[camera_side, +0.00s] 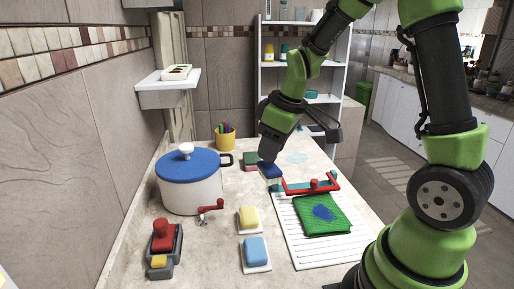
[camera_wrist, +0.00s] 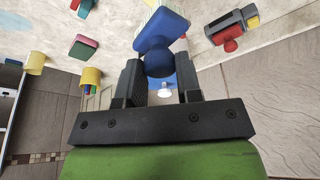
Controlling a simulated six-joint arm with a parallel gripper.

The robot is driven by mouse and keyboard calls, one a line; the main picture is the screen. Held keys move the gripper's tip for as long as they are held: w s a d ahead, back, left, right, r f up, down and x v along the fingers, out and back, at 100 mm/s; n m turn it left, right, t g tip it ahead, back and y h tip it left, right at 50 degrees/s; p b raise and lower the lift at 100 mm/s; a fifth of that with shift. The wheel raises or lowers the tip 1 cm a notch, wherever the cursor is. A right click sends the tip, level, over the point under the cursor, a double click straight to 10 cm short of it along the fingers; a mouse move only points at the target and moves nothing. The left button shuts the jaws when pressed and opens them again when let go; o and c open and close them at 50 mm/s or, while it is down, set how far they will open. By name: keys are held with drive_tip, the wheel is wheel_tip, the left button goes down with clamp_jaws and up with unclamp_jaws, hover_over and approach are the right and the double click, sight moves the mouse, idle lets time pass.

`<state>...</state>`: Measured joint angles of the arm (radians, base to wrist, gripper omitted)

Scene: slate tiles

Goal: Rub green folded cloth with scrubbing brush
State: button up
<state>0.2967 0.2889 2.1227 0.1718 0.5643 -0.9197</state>
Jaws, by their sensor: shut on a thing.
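My gripper (camera_side: 267,159) is shut on the blue scrubbing brush (camera_side: 269,171), held with its pale bristles facing down, behind and left of the cloth. In the wrist view my gripper (camera_wrist: 160,70) has its two dark fingers on either side of the brush's rounded blue handle (camera_wrist: 160,38). The green folded cloth (camera_side: 340,220) lies flat on the white ribbed board (camera_side: 291,240), with a blue patch (camera_side: 325,212) on its top. The brush is apart from the cloth. The cloth is not visible in the wrist view.
A red-handled bar (camera_side: 313,186) lies behind the cloth. A white pot with a blue lid (camera_side: 188,163) stands left. A yellow sponge (camera_side: 250,218) and a blue sponge (camera_side: 256,250) lie left of the board.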

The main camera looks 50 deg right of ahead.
drive_tip(key=s+d+f+n+g+y, duration=0.1)
drive_tip(key=s+d+f+n, duration=0.1)
drive_tip(key=s+d+n, duration=0.3)
drive_tip(key=s+d+f+n+y, duration=0.1)
drive_tip(key=s+d+f+n, duration=0.1)
drive_tip(key=d, duration=0.5)
drive_tip(key=shift+s+a+f, duration=0.1)
drive_tip(key=shift+a+f, duration=0.05)
drive_tip(key=shift+f, duration=3.65)
drive_tip(key=shift+s+a, duration=0.25)
drive_tip(key=shift+c, duration=0.5)
drive_tip(key=shift+s+a, duration=2.25)
drive_tip(key=shift+s, duration=0.1)
drive_tip(key=shift+w+d, duration=2.65)
drive_tip(key=shift+w, duration=0.05)
drive_tip(key=shift+s+d, duration=0.15)
drive_tip(key=shift+s, duration=0.2)
drive_tip(key=shift+s+a, duration=2.45)
drive_tip(key=shift+a, duration=0.05)
drive_tip(key=shift+w+d, duration=2.35)
drive_tip(key=shift+w, duration=0.05)
drive_tip(key=shift+w+d+r, duration=0.1)
drive_tip(key=shift+w+d, duration=0.1)
wheel_tip(320, 180, up, 8)
